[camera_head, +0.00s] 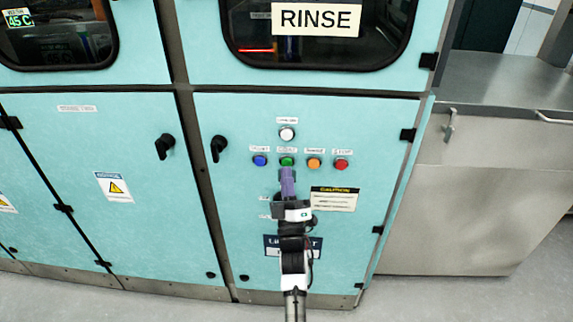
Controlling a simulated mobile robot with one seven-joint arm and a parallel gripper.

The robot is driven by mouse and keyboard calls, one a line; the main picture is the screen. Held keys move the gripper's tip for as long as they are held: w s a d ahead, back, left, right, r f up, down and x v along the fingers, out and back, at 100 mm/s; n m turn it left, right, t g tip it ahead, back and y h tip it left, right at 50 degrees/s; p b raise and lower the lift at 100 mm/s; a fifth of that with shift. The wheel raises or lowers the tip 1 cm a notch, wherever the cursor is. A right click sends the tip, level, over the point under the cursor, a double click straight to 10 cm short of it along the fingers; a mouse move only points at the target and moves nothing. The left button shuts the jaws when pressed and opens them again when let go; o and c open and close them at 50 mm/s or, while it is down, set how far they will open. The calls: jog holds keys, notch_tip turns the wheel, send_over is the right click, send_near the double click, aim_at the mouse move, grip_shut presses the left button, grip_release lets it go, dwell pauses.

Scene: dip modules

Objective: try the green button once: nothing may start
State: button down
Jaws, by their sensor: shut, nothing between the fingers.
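The green button (287,161) sits in a row on the turquoise cabinet door, between a blue button (260,161) and an orange button (314,163). A red button (341,164) is at the right end, and a white round lamp or button (287,134) is above the green one. My gripper (287,171) is shut and empty, its purple fingers pointing up at the panel. The fingertips appear just below the green button and overlap its lower edge in the picture. I cannot tell whether they touch it. The white lamp or button looks pale, not clearly lit.
Black door handles (218,147) stick out left of the buttons. A yellow-headed caution label (334,198) is right of my gripper. A window with a RINSE sign (317,19) is above. A steel counter (495,140) stands at the right. The grey floor (420,300) in front is clear.

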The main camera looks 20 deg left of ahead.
jog(key=shift+s, duration=0.1)
jog(key=s, duration=0.2)
jog(key=s+d+b, duration=0.1)
jog(key=s, duration=0.1)
jog(key=shift+s+d, duration=0.15)
jog(key=shift+s, duration=0.15)
dwell(0.7)
